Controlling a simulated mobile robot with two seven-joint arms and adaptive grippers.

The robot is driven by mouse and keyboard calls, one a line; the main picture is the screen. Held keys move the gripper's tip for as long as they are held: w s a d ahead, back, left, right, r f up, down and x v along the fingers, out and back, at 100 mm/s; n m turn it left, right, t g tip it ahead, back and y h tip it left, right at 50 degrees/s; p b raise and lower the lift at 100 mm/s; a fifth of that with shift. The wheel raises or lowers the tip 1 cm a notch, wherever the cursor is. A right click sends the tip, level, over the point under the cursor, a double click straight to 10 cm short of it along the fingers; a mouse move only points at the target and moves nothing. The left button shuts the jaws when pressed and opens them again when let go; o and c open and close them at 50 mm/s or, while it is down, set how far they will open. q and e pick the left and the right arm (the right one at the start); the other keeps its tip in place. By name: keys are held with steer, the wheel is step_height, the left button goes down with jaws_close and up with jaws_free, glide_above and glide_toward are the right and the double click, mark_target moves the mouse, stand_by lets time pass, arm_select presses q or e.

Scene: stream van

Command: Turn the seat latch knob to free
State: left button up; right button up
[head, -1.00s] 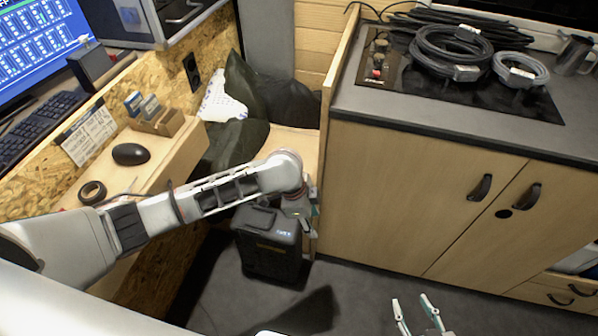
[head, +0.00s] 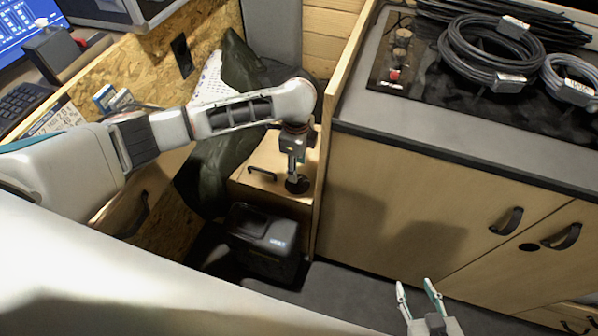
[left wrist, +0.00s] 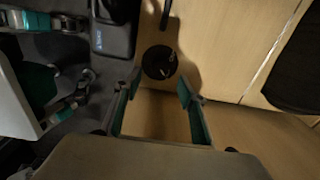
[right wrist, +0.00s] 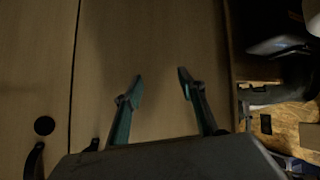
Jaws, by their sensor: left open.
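The seat latch knob is a round black knob (head: 297,185) on the pale wooden seat box (head: 243,181). It also shows in the left wrist view (left wrist: 159,62), just beyond the fingertips. My left gripper (head: 293,172) hangs directly at the knob in the head view. In the left wrist view its fingers (left wrist: 160,86) are apart with nothing between them, and the knob lies ahead of the gap. My right gripper (head: 415,285) is open and empty in front of the cabinet doors; its spread fingers (right wrist: 161,82) show in the right wrist view.
A black case (head: 266,240) stands on the floor below the seat box. A black handle (head: 262,173) is beside the knob. A wooden panel and cabinet (head: 400,190) close off the right side. Cable coils (head: 490,50) lie on the counter above.

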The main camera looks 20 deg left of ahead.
arm_select(q)
steer(key=f, duration=0.2)
steer(key=f+b, duration=0.1)
steer(key=shift+s+f, duration=0.2)
steer(key=shift+f, duration=0.2)
steer(key=shift+w+f+b, duration=0.1)
steer(key=shift+f+b, duration=0.2)
steer(key=shift+f, duration=0.45)
steer(key=shift+w+f, duration=0.1)
steer(key=c, duration=0.9)
steer(key=shift+c, duration=1)
arm_select(e)
steer(key=shift+w+d+f, duration=0.2)
steer(key=shift+w+f, duration=0.05)
steer(key=shift+f, duration=0.2)
